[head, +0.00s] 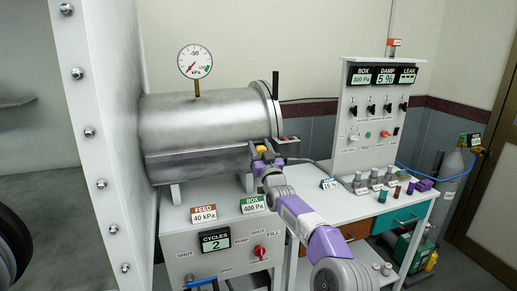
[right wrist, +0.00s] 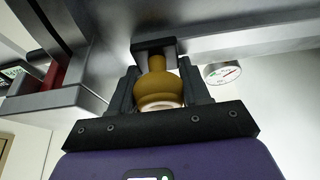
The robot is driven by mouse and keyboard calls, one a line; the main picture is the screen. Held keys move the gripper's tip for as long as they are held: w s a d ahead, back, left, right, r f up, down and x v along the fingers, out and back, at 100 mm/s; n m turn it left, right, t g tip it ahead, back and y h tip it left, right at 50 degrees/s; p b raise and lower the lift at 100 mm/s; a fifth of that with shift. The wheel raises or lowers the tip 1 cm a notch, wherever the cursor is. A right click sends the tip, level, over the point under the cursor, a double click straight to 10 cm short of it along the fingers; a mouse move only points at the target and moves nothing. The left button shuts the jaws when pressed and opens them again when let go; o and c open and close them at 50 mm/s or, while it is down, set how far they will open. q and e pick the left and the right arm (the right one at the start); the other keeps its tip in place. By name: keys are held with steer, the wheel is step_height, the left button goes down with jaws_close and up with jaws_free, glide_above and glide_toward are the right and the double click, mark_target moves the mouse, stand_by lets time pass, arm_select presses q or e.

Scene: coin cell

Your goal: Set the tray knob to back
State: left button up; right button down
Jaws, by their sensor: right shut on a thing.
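The tray knob, a yellow-brown rounded knob (head: 261,149), sits at the lower front side of the steel cylinder (head: 205,125), near its right end. In the right wrist view the same knob (right wrist: 157,88) stands between the two dark fingers. My right gripper (head: 265,160) is shut on the knob, and the fingers cover part of its sides. The right wrist view shows this gripper (right wrist: 158,72) close below the metal underside. My left gripper is not in view.
A control panel (head: 372,120) with several switches and displays stands to the right. A cabinet with a red knob (head: 259,252) and a cycles display (head: 215,240) is below the cylinder. Several small cylinders (head: 382,196) stand on the bench at right. A gauge (head: 195,61) tops the cylinder.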

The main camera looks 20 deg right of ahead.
steer(key=c, duration=0.7)
jaws_free()
steer(key=shift+d+r, duration=0.1)
steer(key=shift+d, duration=0.25)
steer(key=shift+a, duration=0.1)
steer(key=shift+s, duration=0.15)
steer(key=shift+s+a+f, duration=0.1)
steer(key=shift+s+f, duration=0.25)
steer(key=shift+s, duration=0.15)
steer(key=shift+b+v, duration=0.65)
steer(key=shift+v, duration=2.45)
